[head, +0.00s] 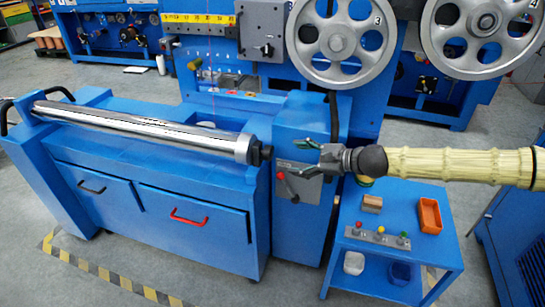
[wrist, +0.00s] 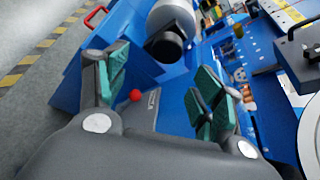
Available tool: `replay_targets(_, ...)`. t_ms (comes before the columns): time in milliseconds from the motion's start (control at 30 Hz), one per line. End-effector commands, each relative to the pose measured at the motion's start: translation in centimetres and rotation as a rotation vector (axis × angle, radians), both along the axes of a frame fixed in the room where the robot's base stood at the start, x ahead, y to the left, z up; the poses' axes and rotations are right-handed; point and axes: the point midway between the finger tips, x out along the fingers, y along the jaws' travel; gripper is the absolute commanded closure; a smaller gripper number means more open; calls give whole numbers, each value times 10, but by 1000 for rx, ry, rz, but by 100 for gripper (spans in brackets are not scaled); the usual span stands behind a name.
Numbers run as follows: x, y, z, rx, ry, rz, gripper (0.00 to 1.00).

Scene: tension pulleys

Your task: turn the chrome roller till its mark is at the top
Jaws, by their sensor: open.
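The chrome roller (head: 140,128) lies lengthwise across the blue cabinet's top, its grey collar and dark shaft end at the right. I cannot make out a mark on it in either view. My gripper (head: 296,156) is open and empty, just right of the shaft end and apart from it. In the wrist view, my gripper's teal-padded fingers (wrist: 155,88) are spread, with the roller's near end (wrist: 168,30) beyond them at the top. Most of the roller's length is out of the wrist view.
A red-knobbed lever (head: 281,176) sits on a grey plate below my gripper; its knob shows between the fingers in the wrist view (wrist: 136,95). Spoked wheels (head: 342,68) stand behind. A blue side table (head: 385,263) holds an orange tray (head: 429,215) and a button box (head: 377,236).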

Motion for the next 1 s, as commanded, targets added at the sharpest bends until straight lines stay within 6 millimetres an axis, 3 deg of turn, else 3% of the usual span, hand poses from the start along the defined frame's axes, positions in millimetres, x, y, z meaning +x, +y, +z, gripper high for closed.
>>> replay_targets(100,6,-5,8,18,-2,-11,33)
replay_targets(267,11,3,5,18,-2,-11,33)
replay_targets(700,42,57,-16,17,-1,-9,33)
replay_targets(1000,56,79,-25,16,-3,-10,33)
